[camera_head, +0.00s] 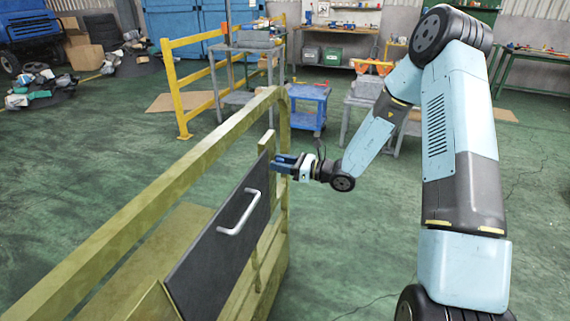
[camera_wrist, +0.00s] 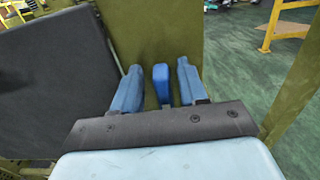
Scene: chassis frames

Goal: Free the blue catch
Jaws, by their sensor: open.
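The blue catch (camera_wrist: 161,84) shows in the wrist view as a short upright blue bar. My gripper (camera_head: 280,162) is open, with one light-blue finger on each side of the catch and a visible gap to each. In the head view the fingers are at the far upper edge of a dark panel (camera_head: 214,257), and I cannot tell the catch apart from them there. The panel carries a white bar handle (camera_head: 239,212) and sits in an olive-yellow frame (camera_head: 150,200). In the wrist view the panel (camera_wrist: 45,85) is at the left.
The frame's top rail and posts stand close around my gripper. A yellow barrier (camera_head: 182,90) stands behind on the left. A blue cart (camera_head: 308,107) and grey work tables are further back. The green floor right of the frame is clear up to my arm.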

